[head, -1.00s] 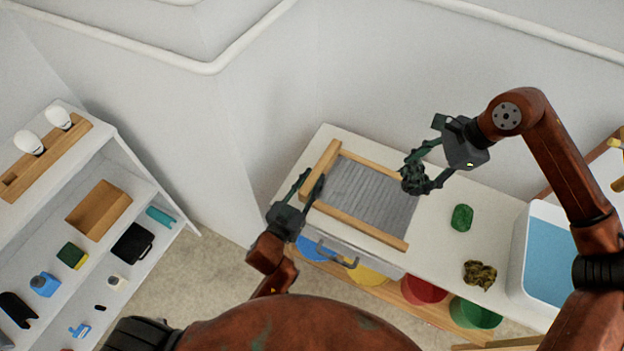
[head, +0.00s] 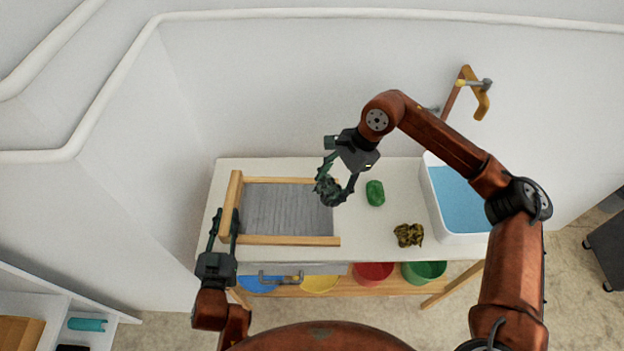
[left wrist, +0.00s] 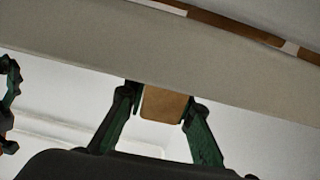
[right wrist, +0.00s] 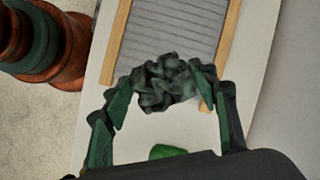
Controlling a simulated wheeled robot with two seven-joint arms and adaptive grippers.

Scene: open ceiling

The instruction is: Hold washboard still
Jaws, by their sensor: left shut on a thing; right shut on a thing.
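The washboard (head: 288,212) lies on the white counter, a grey ribbed panel in a light wooden frame. My left gripper (head: 224,222) is shut on the wooden bar at its left end; the left wrist view shows the bar's brown end (left wrist: 164,104) between the fingers. My right gripper (head: 336,180) is shut on a crumpled dark green cloth (head: 329,191) at the washboard's right end. The cloth also shows in the right wrist view (right wrist: 160,84), with the ribbed panel (right wrist: 178,30) beyond it. I cannot tell whether the cloth touches the board.
A green lump (head: 375,193) and a crumpled olive-brown cloth (head: 408,235) lie on the counter (head: 385,165) to the right. A white basin (head: 431,190) of blue water stands further right. Coloured tubs, such as a red one (head: 373,273), sit on a shelf below.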

